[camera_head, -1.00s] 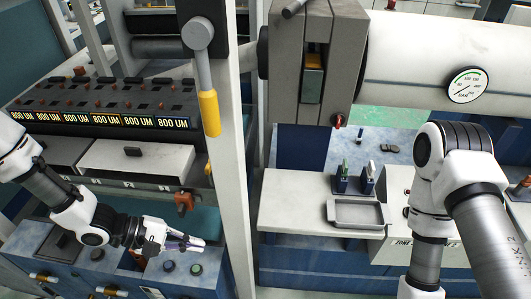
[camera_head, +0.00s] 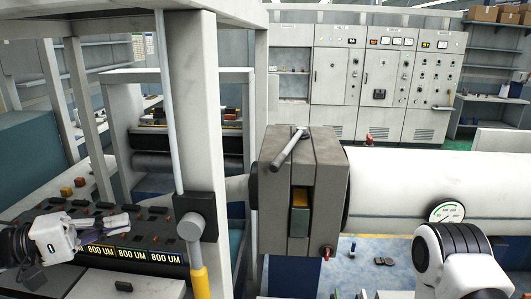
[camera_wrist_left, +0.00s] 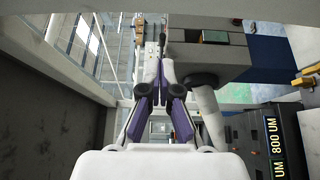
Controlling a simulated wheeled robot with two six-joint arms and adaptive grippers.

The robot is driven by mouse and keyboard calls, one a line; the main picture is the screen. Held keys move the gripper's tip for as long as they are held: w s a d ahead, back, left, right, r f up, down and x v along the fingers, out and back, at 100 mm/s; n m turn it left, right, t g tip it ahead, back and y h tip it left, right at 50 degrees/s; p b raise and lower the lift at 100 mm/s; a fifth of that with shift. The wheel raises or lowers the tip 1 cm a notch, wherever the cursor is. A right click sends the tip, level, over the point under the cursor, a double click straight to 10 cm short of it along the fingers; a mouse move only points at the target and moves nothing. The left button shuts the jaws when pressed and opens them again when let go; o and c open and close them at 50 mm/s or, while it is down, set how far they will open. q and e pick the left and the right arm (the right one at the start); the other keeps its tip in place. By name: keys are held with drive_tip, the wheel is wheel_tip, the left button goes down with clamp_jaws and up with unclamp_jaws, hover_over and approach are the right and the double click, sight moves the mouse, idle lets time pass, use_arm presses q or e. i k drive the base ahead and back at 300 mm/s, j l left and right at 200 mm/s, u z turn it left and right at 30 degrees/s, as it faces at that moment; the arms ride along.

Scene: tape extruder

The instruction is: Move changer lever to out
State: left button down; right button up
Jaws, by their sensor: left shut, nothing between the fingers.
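A grey lever (camera_head: 289,148) with a dark bar sits tilted on top of the grey changer block (camera_head: 328,185) at the centre of the head view. The block's front slot holds a yellowish and green insert (camera_head: 300,212). My left gripper (camera_head: 126,222) is at the left of the head view, in front of the panel, well apart from the lever. In the left wrist view its purple fingers (camera_wrist_left: 160,65) are shut and empty, and the changer block (camera_wrist_left: 208,55) shows beyond them. My right gripper is out of view.
A pale upright post (camera_head: 212,130) stands between my left gripper and the changer block. A yellow-handled lever (camera_head: 199,280) hangs on it. A white barrel (camera_head: 395,190) with a gauge (camera_head: 446,212) extends right. Grey cabinets (camera_head: 385,85) stand behind.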

sight(277, 164)
drive_tip(key=i+l, duration=0.25)
drive_tip(key=i, duration=0.15)
drive_tip(key=i+l, duration=0.3)
drive_tip(key=i, duration=0.05)
